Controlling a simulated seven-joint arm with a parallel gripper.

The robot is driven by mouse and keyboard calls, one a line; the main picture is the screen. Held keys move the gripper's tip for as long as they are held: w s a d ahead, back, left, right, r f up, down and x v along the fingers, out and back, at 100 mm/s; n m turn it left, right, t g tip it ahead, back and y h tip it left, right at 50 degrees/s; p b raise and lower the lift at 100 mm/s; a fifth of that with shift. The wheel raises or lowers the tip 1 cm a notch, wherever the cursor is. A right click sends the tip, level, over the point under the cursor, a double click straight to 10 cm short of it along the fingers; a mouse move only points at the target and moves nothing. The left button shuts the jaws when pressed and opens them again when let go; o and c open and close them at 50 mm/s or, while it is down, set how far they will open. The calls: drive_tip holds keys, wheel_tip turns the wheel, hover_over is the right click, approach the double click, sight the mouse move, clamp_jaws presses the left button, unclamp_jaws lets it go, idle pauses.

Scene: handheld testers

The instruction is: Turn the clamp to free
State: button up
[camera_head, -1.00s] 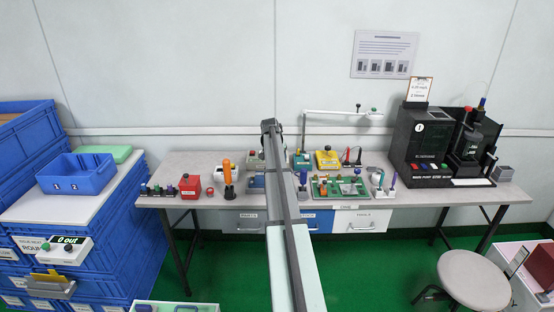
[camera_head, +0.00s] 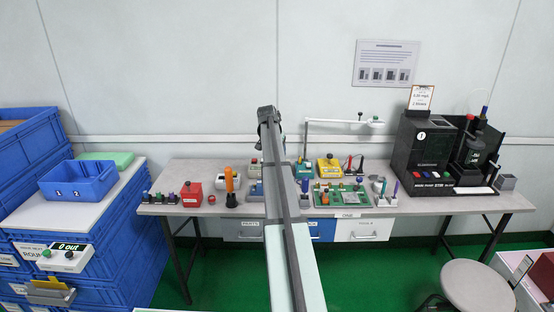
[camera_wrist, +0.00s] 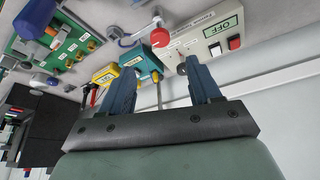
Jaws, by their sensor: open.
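My gripper (camera_wrist: 160,66) is open and empty in the wrist view, its two blue-grey fingers spread apart. A small silver part with a white tube lies beside the teal box. I cannot tell which thing is the clamp or which way it is turned. In the head view my arm reaches over the bench and hides its middle; the fingers are not clear there.
The bench (camera_head: 215,207) holds a red box (camera_head: 191,195), an orange-handled tool (camera_head: 230,185), a green board (camera_head: 341,195), a yellow box (camera_head: 329,167) and a black machine (camera_head: 422,155). A lamp (camera_head: 343,122) overhangs the back. A stool (camera_head: 474,286) stands at the front right.

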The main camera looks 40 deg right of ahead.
drive_tip(key=shift+v, duration=1.5)
drive_tip(key=shift+n, duration=0.3)
